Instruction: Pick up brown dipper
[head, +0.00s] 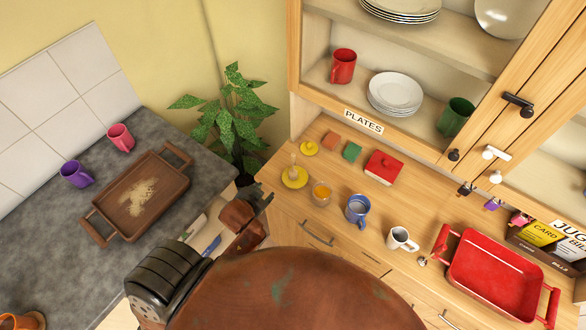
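No clearly brown dipper stands out. A small pale tan upright thing (294,168), possibly the dipper, stands on a yellow dish (296,181) at the left end of the wooden counter; it is too small to tell for sure. A glass jar with amber contents (321,194) stands just right of the dish. My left gripper (268,195) is a little left of and below the dish, apart from it. Its dark fingers look parted, with nothing seen between them. My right gripper is not in view.
Along the wooden counter stand a blue mug (357,210), a white mug (401,240), a red butter dish (384,167) and a red tray (497,280). A brown tray (140,199) lies on the grey counter. A plant (232,115) fills the corner. Cabinet doors hang open above.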

